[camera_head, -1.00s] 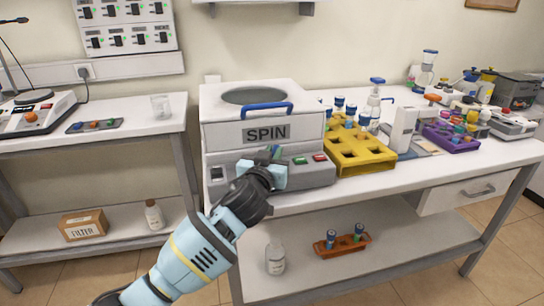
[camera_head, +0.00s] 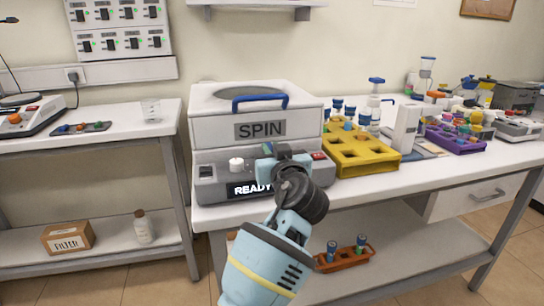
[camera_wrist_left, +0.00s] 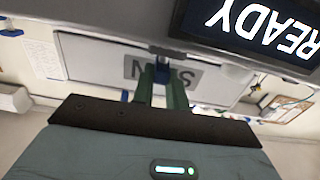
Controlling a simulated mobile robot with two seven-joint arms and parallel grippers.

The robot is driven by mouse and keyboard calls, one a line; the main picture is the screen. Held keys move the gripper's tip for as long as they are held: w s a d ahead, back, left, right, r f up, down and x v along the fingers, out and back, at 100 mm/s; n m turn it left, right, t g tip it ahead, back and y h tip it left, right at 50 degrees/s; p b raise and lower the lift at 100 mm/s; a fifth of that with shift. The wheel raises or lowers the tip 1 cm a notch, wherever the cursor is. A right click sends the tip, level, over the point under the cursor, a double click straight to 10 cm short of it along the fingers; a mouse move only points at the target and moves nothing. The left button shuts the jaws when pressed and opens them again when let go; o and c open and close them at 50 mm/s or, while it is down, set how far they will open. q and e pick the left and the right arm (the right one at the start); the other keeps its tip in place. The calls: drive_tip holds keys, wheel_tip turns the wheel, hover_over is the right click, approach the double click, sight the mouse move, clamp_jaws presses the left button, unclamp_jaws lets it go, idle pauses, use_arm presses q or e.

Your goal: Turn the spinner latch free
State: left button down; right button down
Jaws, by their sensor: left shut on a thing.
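The spinner (camera_head: 215,135) is a white box marked SPIN with a blue lid handle (camera_head: 260,100) and a grey front panel. Its lid looks shut. My left gripper (camera_head: 272,152) is at the panel's upper edge, right of centre, below the SPIN label. In the left wrist view its green fingers are shut on a small blue latch (camera_wrist_left: 162,72) below a dark mount, in front of the SPIN label. The head view mostly hides the latch behind the gripper. My right gripper is not in view.
The panel has a white knob (camera_head: 236,165), a READY display (camera_head: 250,190) and a red button (camera_head: 318,156). A yellow rack (camera_head: 362,160) stands close at the right. An orange rack (camera_head: 343,260) is on the lower shelf. A gap separates the left bench.

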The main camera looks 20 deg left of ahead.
use_arm(q)
drive_tip(key=shift+f, duration=0.1)
idle(0.3)
drive_tip(key=c, duration=1.4)
unclamp_jaws()
drive_tip(key=v, duration=0.8)
